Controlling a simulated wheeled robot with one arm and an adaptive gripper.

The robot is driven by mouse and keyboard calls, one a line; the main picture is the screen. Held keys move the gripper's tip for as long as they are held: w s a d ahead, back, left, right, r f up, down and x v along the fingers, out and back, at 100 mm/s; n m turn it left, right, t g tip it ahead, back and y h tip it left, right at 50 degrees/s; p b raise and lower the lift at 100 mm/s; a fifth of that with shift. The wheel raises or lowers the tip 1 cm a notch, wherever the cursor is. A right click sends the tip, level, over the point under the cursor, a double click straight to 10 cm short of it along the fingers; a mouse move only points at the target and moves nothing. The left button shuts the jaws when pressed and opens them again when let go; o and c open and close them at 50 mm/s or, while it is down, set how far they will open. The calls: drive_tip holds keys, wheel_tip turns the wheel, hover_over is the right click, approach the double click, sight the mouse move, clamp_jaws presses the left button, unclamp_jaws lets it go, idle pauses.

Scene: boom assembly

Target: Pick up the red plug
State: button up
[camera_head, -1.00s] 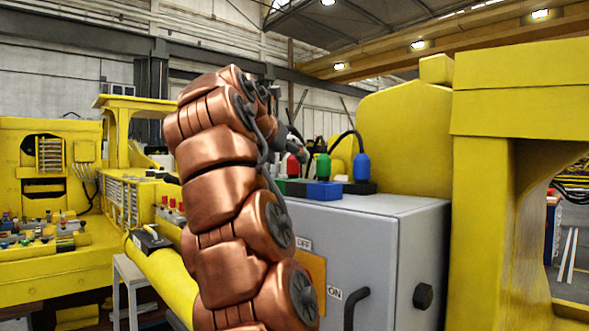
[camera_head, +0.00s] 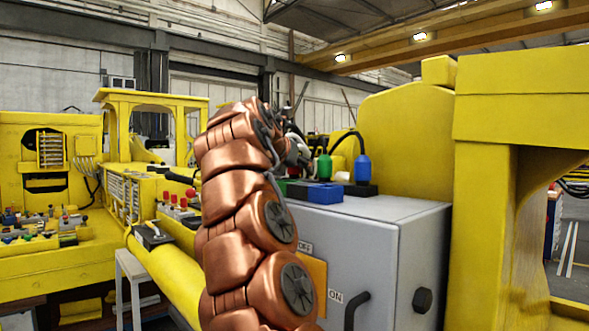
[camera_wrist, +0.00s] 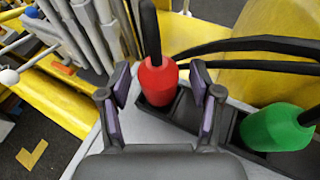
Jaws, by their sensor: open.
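The red plug (camera_wrist: 157,82) has a black cable from its top and stands in a dark socket block on the grey cabinet (camera_head: 400,212). It lies between the two purple-padded fingers of my gripper (camera_wrist: 160,100) in the wrist view. The fingers are open, with a gap visible on each side of the plug.
The green plug (camera_wrist: 276,127) stands close to the right of my gripper, and the blue plug (camera_head: 362,168) farther right. Black cables (camera_wrist: 240,50) arch from the right. A yellow structure (camera_head: 405,135) rises behind the cabinet.

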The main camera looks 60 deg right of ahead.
clamp_jaws()
idle(0.4)
drive_tip(key=shift+r, duration=0.2)
drive_tip(key=shift+w+r, duration=0.1)
drive_tip(key=shift+r, duration=0.65)
drive_tip(key=shift+r+p, duration=0.9)
drive_tip(key=shift+p, duration=0.15)
drive_tip(key=s+a+b, duration=0.1)
drive_tip(key=a+b, duration=0.1)
drive_tip(key=a, duration=0.3)
drive_tip(key=s+a+b, duration=0.1)
drive_tip(key=a+b, duration=0.1)
drive_tip(key=a, duration=0.4)
drive_tip(key=s+a+b, duration=0.1)
drive_tip(key=a+b, duration=0.1)
drive_tip(key=a, duration=0.4)
drive_tip(key=shift+s, duration=0.35)
drive_tip(key=shift+s+a, duration=0.1)
drive_tip(key=shift+a, duration=0.25)
